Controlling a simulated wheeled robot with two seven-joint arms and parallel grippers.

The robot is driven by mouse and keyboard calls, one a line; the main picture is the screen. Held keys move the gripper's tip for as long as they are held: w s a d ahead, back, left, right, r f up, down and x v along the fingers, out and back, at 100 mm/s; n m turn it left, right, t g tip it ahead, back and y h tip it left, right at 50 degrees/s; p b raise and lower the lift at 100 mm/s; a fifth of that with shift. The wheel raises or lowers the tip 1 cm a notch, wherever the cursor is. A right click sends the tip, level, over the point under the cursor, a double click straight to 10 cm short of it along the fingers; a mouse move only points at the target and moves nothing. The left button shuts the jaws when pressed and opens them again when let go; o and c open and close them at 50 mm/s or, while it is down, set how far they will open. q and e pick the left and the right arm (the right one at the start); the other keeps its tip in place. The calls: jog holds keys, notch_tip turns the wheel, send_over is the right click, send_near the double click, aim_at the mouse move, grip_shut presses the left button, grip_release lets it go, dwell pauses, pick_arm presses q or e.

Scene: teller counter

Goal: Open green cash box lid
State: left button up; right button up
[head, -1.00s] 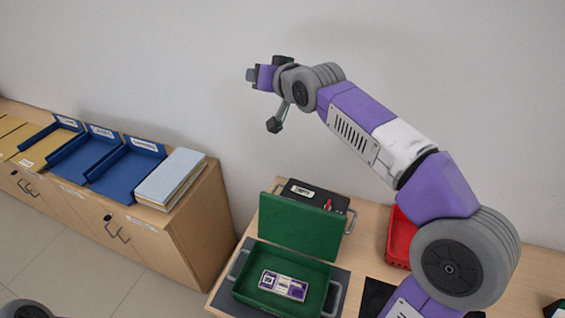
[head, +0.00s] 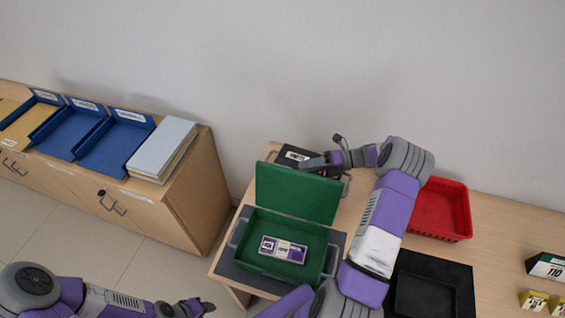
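The green cash box (head: 253,262) stands on a dark grey mat (head: 232,272) on the wooden counter. Its green lid (head: 295,195) is raised and stands up along the back edge. Inside the box lies a strapped bundle (head: 283,250) of purple and white notes. My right gripper (head: 308,165) is level with the top of the lid in the picture, in front of the black box behind it. I cannot tell whether it touches the lid or how far its fingers are apart. My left gripper (head: 203,306) is low at the bottom edge, left of the counter, its fingers too small to judge.
Behind the lid is a black box (head: 290,152) with a white label. A red basket (head: 440,210) and a black tray (head: 463,290) are at the right. Blue trays (head: 118,150) and a pale blue-covered stack (head: 160,150) sit on the left cabinet. Floor separates cabinet and counter.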

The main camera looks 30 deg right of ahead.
aim_at(280, 167)
jog(key=w+a+m, duration=0.1)
jog(key=a, duration=0.1)
jog(key=w+a+m+y, duration=0.1)
jog(key=a+m, duration=0.1)
jog(key=a, duration=0.1)
jog(key=w+a+r+m+t+p, duration=0.1)
jog(key=w+a, duration=0.1)
jog(key=a, duration=0.1)
jog(key=shift+y, duration=0.3)
grip_shut()
